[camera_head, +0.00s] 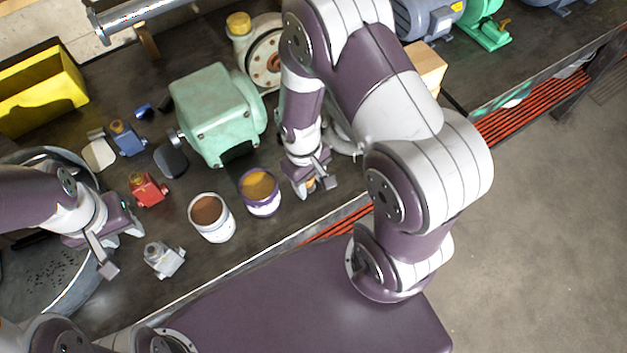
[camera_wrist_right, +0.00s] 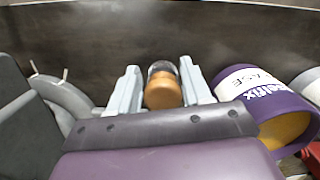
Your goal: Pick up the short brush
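What looks like the short brush, a rounded wooden handle (camera_wrist_right: 163,92) with a greyish band at its far end, sits between the fingers of my right gripper (camera_wrist_right: 162,84) in the right wrist view. A small orange bit of it (camera_head: 310,185) shows between the fingers in the head view. The right fingers are apart on either side of the handle, with narrow gaps; contact is not clear. The brush's lower end is hidden. My left gripper (camera_head: 121,246) is open and empty, over the round metal basin's right side.
A purple-labelled can (camera_head: 261,204) stands just left of my right gripper, with a white can (camera_head: 212,229) beyond. A green motor (camera_head: 210,115), a red motor (camera_head: 147,189), a blue motor (camera_head: 127,138) and a grey motor (camera_head: 164,259) lie leftward. The basin (camera_head: 75,295) is at left.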

